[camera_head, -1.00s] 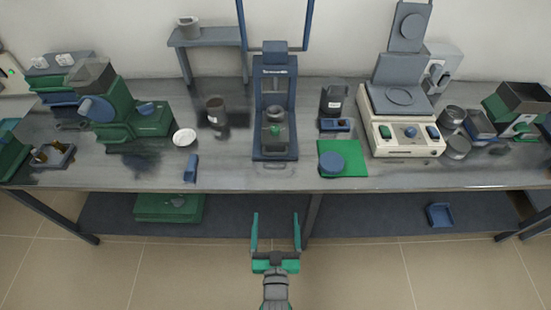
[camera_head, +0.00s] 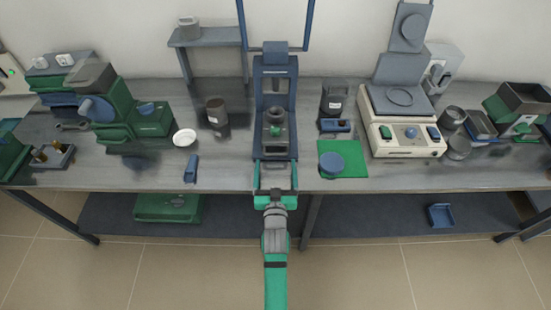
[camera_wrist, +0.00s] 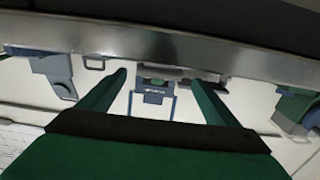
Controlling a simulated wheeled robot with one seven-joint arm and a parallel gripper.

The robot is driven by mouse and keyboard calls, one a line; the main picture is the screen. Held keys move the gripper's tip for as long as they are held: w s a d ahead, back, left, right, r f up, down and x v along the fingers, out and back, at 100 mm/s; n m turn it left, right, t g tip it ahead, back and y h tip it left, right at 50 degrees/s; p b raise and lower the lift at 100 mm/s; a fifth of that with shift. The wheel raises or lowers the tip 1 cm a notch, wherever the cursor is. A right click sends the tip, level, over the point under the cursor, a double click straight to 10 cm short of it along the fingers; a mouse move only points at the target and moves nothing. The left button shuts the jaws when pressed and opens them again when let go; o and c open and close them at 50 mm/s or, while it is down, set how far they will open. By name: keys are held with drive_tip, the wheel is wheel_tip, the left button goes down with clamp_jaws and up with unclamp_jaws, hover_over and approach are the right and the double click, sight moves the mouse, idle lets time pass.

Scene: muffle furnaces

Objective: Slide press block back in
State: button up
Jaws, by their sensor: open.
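The blue press (camera_head: 275,67) stands upright near the middle of the bench. A dark grey round block (camera_head: 276,115) with a green part (camera_head: 276,131) at its front sits inside its frame, low between the side posts. I cannot tell how far it sticks out. My gripper (camera_head: 275,164) is open and empty at the bench's front edge, just in front of the press base, fingers pointing toward it. In the wrist view, both green fingers (camera_wrist: 157,78) are spread apart, with a small blue and green part of the press (camera_wrist: 154,97) showing between them.
A blue block (camera_head: 191,168) and a white dish (camera_head: 184,137) lie left of the press. A green mat (camera_head: 352,170) with a blue disc (camera_head: 332,163) lies to the right. A balance (camera_head: 402,137) stands farther right. The bench's front edge (camera_wrist: 245,62) crosses the wrist view.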

drive_tip(key=shift+w, duration=1.95)
